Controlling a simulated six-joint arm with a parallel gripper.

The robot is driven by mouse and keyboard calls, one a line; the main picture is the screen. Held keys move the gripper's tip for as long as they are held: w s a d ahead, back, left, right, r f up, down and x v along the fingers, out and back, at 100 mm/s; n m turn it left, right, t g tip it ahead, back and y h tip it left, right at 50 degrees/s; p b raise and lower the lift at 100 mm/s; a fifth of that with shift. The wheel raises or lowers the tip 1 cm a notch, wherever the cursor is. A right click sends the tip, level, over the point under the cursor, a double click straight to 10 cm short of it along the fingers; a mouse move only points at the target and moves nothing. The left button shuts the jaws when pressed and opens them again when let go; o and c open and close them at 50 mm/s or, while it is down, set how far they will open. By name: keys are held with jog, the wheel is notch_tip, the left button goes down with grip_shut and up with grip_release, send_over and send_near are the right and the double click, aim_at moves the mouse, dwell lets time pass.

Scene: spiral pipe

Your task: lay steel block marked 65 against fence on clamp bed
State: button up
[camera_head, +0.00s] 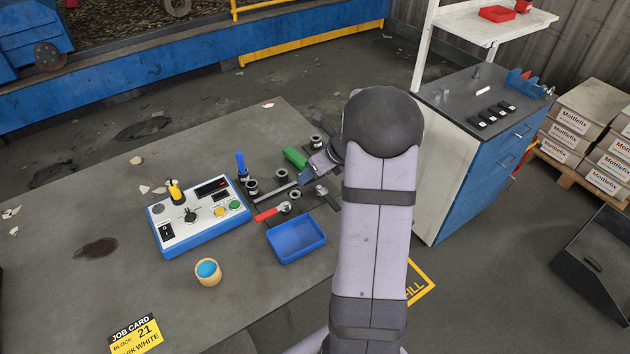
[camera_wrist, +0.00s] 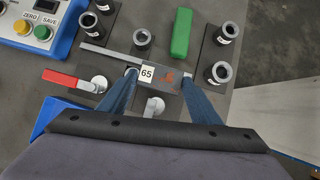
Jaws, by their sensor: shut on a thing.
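The steel block marked 65 (camera_wrist: 165,79) is dark grey, with a white label and a reddish mark on its upper face. In the wrist view my gripper (camera_wrist: 160,77) is shut on it, one finger at each end. A light grey bar, apparently the fence (camera_wrist: 103,53), runs along the block's far side. I cannot tell whether they touch or whether the block rests on the bed. Round clamp pads (camera_wrist: 98,84) lie on the near side, one with a red handle (camera_wrist: 60,77). In the head view my gripper (camera_head: 316,166) is over the clamp area, and the block is hard to make out.
A green block (camera_wrist: 181,33) and several dark ring-shaped pieces (camera_wrist: 142,37) stand beyond the bar. A blue tray (camera_head: 297,238) and a control box (camera_head: 200,218) stand on the grey table (camera_head: 90,215). The table's left part is mostly clear.

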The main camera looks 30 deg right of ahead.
jog(key=shift+f, duration=1.8)
jog(key=shift+f+b, duration=0.15)
jog(key=shift+b, duration=0.2)
jog(key=o, duration=1.4)
jog(key=shift+s+r, duration=0.1)
jog(key=shift+r, duration=0.15)
jog(key=a+v, duration=0.1)
jog(key=v, duration=1)
jog(key=shift+s+d+r, duration=0.2)
jog(key=shift+d+r, duration=0.1)
jog(key=shift+d, duration=0.2)
